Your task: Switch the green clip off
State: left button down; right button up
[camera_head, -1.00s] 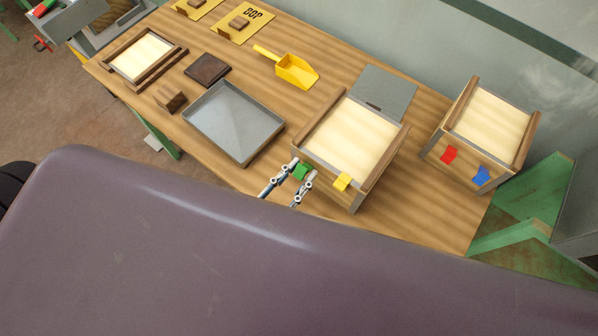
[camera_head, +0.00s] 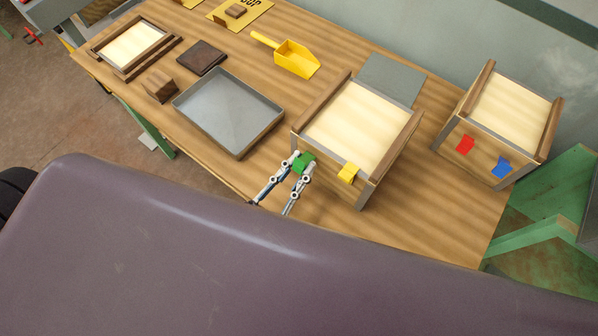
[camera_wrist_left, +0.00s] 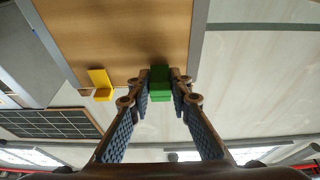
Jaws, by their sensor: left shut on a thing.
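The green clip (camera_head: 304,161) sits on the front face of the middle wooden box (camera_head: 327,160), near its left corner. My left gripper (camera_head: 298,168) is shut on the green clip, one finger on each side of it. In the left wrist view the green clip (camera_wrist_left: 160,84) shows between the two fingertips (camera_wrist_left: 159,85), against the box's wooden face. A yellow clip (camera_head: 348,173) is on the same face, to the right; it also shows in the left wrist view (camera_wrist_left: 100,84). My right gripper is not in view.
A second box (camera_head: 477,158) with a red clip (camera_head: 465,145) and a blue clip (camera_head: 502,167) stands to the right. A grey tray (camera_head: 237,151) lies to the left of the middle box. A yellow scoop (camera_head: 297,60) and a grey plate (camera_head: 391,78) lie behind. The table's front right is clear.

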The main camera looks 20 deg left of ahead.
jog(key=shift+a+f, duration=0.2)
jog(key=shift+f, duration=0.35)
pick_arm(q)
jog(key=c, duration=1.8)
grip_release()
jog(key=shift+o, duration=0.2)
jog(key=shift+f, duration=0.1)
jog(key=shift+s+a+f, duration=0.1)
jog(key=shift+s, duration=0.2)
jog(key=v, duration=1.1)
jog(key=shift+s+f, duration=0.2)
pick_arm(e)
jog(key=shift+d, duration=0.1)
